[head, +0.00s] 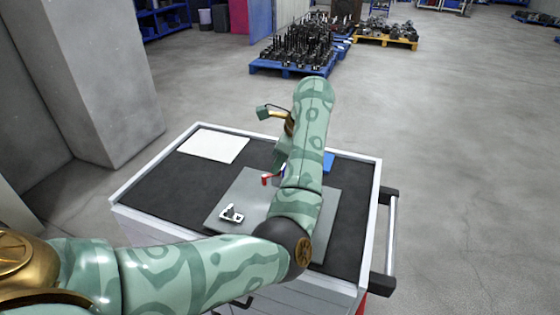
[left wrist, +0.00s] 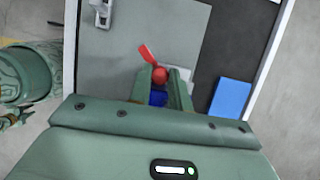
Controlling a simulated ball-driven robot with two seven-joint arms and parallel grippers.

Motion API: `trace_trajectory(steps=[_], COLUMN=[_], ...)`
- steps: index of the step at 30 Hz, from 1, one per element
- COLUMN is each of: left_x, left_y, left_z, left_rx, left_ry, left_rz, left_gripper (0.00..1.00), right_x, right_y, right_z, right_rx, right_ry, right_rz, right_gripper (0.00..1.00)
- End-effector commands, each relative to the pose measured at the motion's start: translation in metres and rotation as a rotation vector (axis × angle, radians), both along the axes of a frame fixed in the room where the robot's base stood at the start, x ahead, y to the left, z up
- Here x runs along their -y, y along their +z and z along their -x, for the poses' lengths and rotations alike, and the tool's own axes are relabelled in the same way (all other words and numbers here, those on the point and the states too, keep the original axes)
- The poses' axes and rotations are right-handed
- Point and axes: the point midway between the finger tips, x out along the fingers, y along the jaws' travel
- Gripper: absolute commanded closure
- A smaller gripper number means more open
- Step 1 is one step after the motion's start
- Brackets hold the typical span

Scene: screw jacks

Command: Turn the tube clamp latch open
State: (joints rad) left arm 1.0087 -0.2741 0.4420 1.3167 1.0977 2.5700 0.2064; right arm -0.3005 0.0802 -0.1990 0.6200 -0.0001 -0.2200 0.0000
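The tube clamp shows as a red latch lever (left wrist: 147,53) with a round red part (left wrist: 160,75), and blue (left wrist: 158,98) lower down, in the left wrist view. Some pale material shows beside the right finger. In the head view only a bit of the red lever (head: 267,180) shows; my left arm hides most of the clamp. My left gripper (left wrist: 167,78) is open, its fingers apart and pointing down at the clamp, with the red and blue parts showing between them. I cannot tell whether either finger touches it. My right gripper is in neither view.
A grey plate (head: 250,190) lies on the cart's black mat (head: 165,190). A silver metal clamp (head: 231,214) sits on the plate's near left. A white sheet (head: 213,146) lies at the back left, a blue flat piece (head: 328,162) at the back right. A push handle (head: 391,235) sticks out right.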

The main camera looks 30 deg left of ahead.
Motion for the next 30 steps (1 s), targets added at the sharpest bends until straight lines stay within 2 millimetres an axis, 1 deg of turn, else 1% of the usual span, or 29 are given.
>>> trace_trajectory(steps=[2,8,14,15,16,17,26,29,30], left_x=[0.000,0.001,0.000,0.000,0.000,0.000,0.001,0.005,0.008], left_y=[0.000,0.000,0.000,0.000,0.000,0.000,0.003,0.013,0.020], left_z=[0.000,0.001,0.001,0.001,0.001,0.001,0.001,0.000,0.000], left_rx=[0.000,0.001,0.000,0.000,0.000,0.000,0.000,0.002,0.004], left_ry=[-0.005,-0.134,-0.133,-0.133,-0.133,-0.133,-0.132,-0.133,-0.133], left_rz=[0.001,0.001,0.000,0.000,0.000,0.000,0.000,0.001,0.002], left_gripper=[1.00,1.00,1.00,0.70,0.61,0.59,0.59,0.59,0.59], right_x=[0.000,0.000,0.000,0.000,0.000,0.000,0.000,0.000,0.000], right_y=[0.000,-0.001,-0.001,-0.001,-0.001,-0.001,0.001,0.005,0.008], right_z=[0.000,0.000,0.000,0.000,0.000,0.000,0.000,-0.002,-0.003], right_rx=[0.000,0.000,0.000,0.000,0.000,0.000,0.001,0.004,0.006], right_ry=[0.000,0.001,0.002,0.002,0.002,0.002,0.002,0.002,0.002], right_rz=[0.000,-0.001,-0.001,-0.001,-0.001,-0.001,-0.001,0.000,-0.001], right_gripper=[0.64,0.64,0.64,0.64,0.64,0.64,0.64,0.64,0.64])
